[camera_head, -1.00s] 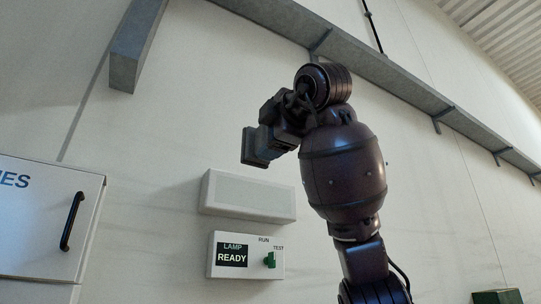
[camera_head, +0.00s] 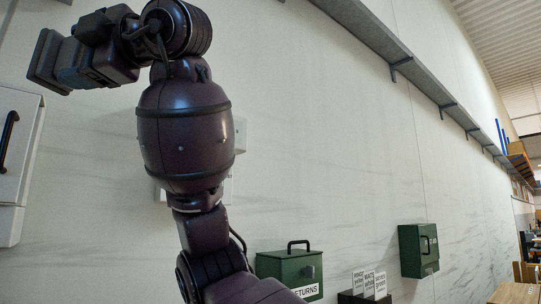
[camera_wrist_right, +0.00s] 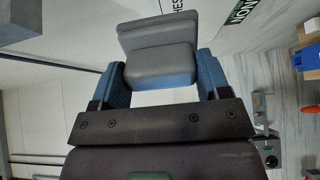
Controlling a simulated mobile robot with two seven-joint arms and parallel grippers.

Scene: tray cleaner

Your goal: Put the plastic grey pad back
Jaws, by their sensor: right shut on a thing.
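The grey plastic pad (camera_wrist_right: 160,45) is a smooth block with a thin, wider plate on its far side. My right gripper (camera_wrist_right: 161,76) is shut on it, a blue finger on each side, as the right wrist view shows. In the head view my right gripper (camera_head: 68,62) is raised at the upper left, in front of the pale wall; the dark shape at its end is too dim to tell the pad from the fingers. My left gripper is in neither view.
A green box (camera_head: 290,268) labelled RETURNS stands low in the middle, beside a dark holder with white cards (camera_head: 369,284). A green wall box (camera_head: 418,250) hangs at right. A white cabinet (camera_head: 18,150) is at left. A grey ledge (camera_head: 400,62) runs along the wall.

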